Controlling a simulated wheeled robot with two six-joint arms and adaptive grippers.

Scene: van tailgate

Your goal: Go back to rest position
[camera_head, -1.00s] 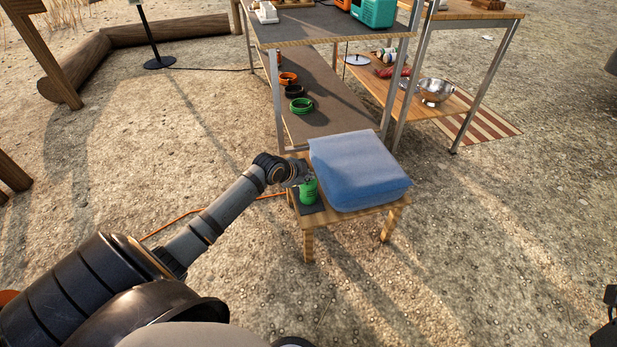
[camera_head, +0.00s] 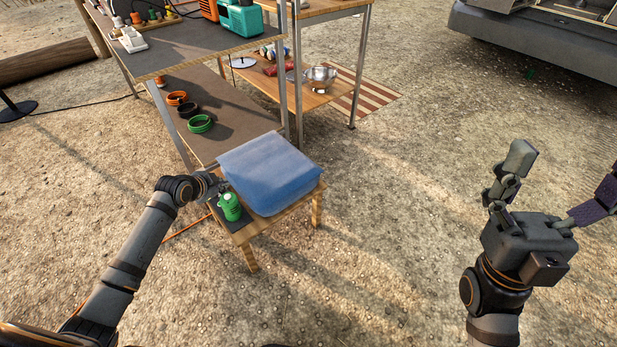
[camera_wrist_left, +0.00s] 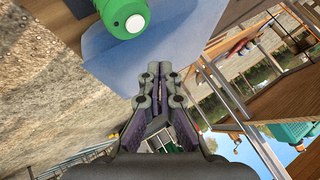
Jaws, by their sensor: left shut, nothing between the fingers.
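My left gripper (camera_head: 216,186) is beside a small wooden stool, just behind a green container (camera_head: 231,207) and next to a blue cushion-like block (camera_head: 268,172). In the left wrist view, the left gripper (camera_wrist_left: 158,74) is shut, its fingers together with nothing between them. The green container (camera_wrist_left: 122,14), with a pale round top, is at the top edge, apart from the fingers. My right gripper (camera_head: 566,174) is raised at the right over open ground, its fingers spread wide and empty.
The stool (camera_head: 250,232) bears the block and a dark mat under the container. Behind it stands a shelved workbench (camera_head: 165,55) with several cable rings, and a wooden table (camera_head: 318,10) with a metal bowl (camera_head: 321,78). A vehicle's rear (camera_head: 540,42) is at upper right. The ground between is clear.

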